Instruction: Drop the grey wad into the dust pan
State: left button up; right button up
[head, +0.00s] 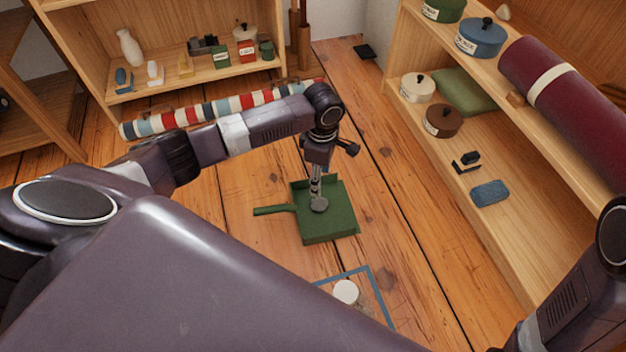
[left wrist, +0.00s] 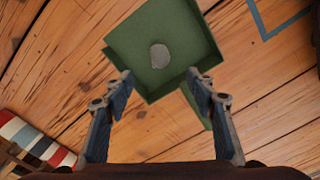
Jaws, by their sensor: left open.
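The green dust pan (head: 338,225) lies on the wooden floor with its handle pointing left. It also shows in the left wrist view (left wrist: 190,45). The grey wad (left wrist: 159,56) appears inside the pan's outline, clear of my fingers; it also shows in the head view (head: 319,205), just below the fingertips. I cannot tell for sure whether it rests on the pan's floor. My left gripper (head: 316,188) points down above the pan, and its two fingers stand wide apart and empty in the left wrist view (left wrist: 160,79). My right gripper is out of view.
A blue square outline (head: 370,282) on the floor has a white round thing (head: 346,292) inside it. A striped roll (head: 190,116) lies before the back shelf (head: 180,80). A shelf unit (head: 500,222) with pots stands at the right. Floor around the pan is clear.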

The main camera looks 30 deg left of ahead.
pick_arm(q)
notch_tip(320, 180, up, 11)
jog(key=shift+r, duration=0.2)
dwell(0.5)
